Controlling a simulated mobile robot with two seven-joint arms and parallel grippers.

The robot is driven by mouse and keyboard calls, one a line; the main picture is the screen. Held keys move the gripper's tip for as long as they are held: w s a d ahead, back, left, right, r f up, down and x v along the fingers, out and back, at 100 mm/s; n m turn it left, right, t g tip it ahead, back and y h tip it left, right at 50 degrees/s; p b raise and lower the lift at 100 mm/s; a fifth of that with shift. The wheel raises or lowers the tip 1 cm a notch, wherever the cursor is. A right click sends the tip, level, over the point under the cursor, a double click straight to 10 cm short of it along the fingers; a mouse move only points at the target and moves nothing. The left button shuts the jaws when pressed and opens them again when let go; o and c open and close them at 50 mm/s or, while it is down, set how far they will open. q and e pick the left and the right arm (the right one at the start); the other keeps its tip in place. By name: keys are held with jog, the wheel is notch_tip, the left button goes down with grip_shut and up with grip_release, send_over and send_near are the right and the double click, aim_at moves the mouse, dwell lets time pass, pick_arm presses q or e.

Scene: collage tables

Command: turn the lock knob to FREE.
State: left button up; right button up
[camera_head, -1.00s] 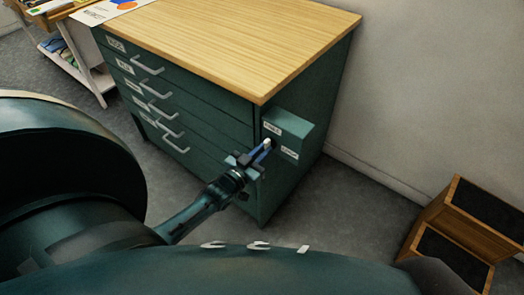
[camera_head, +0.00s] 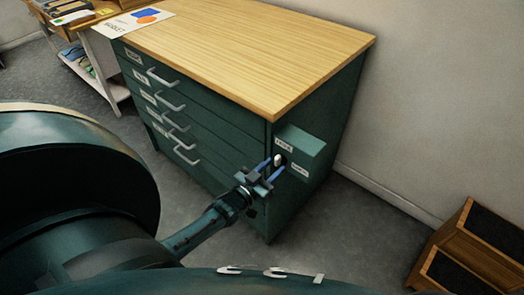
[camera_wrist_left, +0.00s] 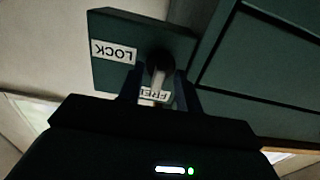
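The lock knob (camera_head: 278,160) is a pale lever on a black hub, on the dark green box (camera_head: 308,141) at the cabinet's front right corner. The FREE label (camera_head: 284,145) is above it and the LOCK label (camera_head: 299,170) to its lower right. In the wrist view the knob (camera_wrist_left: 159,78) points from its hub towards the FREE label (camera_wrist_left: 155,95), with the LOCK label (camera_wrist_left: 113,51) off to the side. My left gripper (camera_head: 271,167) is open, its blue fingers apart on either side of the knob; neither clearly touches it. My right gripper is out of view.
The green drawer cabinet has a wooden top (camera_head: 245,50) and several shut drawers with pale handles (camera_head: 165,77). A sheet (camera_head: 133,22) lies on its top. A wooden step unit (camera_head: 465,250) stands at lower right by the wall. Grey floor lies between.

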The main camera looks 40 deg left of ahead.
pick_arm(q)
jog(key=s+a, duration=0.1)
jog(key=s, duration=1.1)
jog(key=shift+s, duration=0.4)
jog(key=shift+w+d, duration=0.1)
